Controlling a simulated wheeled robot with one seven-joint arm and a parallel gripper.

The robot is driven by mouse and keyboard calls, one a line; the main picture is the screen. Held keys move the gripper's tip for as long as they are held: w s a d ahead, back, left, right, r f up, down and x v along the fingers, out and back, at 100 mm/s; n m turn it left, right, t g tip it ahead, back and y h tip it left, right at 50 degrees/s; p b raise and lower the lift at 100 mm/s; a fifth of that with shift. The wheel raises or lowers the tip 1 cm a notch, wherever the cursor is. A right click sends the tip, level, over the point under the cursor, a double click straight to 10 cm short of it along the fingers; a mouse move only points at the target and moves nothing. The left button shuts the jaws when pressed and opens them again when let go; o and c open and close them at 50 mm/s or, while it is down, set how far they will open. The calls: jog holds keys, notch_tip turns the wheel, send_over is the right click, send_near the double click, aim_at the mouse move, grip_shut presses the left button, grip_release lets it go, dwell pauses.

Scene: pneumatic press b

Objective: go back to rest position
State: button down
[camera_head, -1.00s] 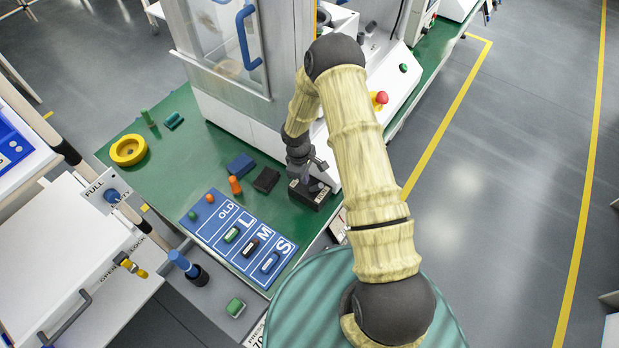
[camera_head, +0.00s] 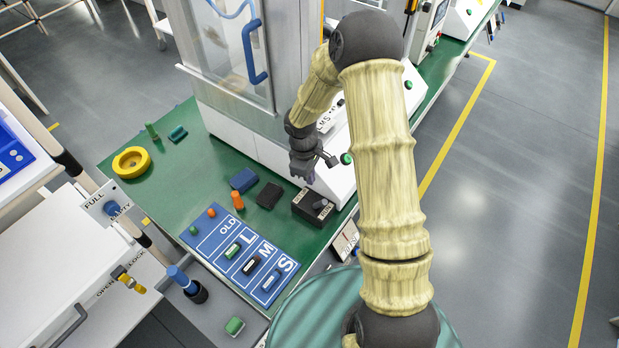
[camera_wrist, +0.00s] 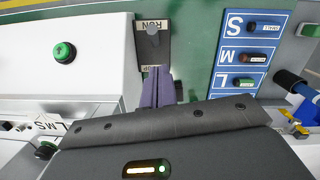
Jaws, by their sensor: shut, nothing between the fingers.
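My gripper (camera_head: 306,178) hangs above the green bench, just behind the black RUN/STOP switch box (camera_head: 299,207) in the head view. Its purple fingers (camera_wrist: 158,88) are closed together with nothing between them. In the wrist view the fingertips appear near the STOP end of the switch box (camera_wrist: 154,25), whose grey knob points toward RUN. The fingers look apart from the box in the head view. My arm is bent, its elbow high and its forearm sloping down to the gripper.
The press cabinet (camera_head: 222,60) and its sloped white panel with a green button (camera_wrist: 64,52) stand close beside my gripper. A blue L/M/S board (camera_head: 215,238) lies toward the front. Blue and black blocks and a yellow ring (camera_head: 120,172) sit on the bench (camera_head: 180,185).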

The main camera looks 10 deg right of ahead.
jog(key=shift+d, duration=0.1)
dwell(0.3)
jog(key=s+d+r+m+t+y, duration=0.1)
jog(key=s+d+r+m+t, duration=0.1)
jog(key=s+r+m, duration=0.8)
jog(key=s+r+t, duration=0.1)
jog(key=s+r, duration=0.5)
jog(key=r, duration=0.2)
jog(key=shift+s+d+m, duration=0.15)
jog(key=shift+s+m, duration=0.05)
jog(key=shift+m, duration=0.1)
dwell(1.1)
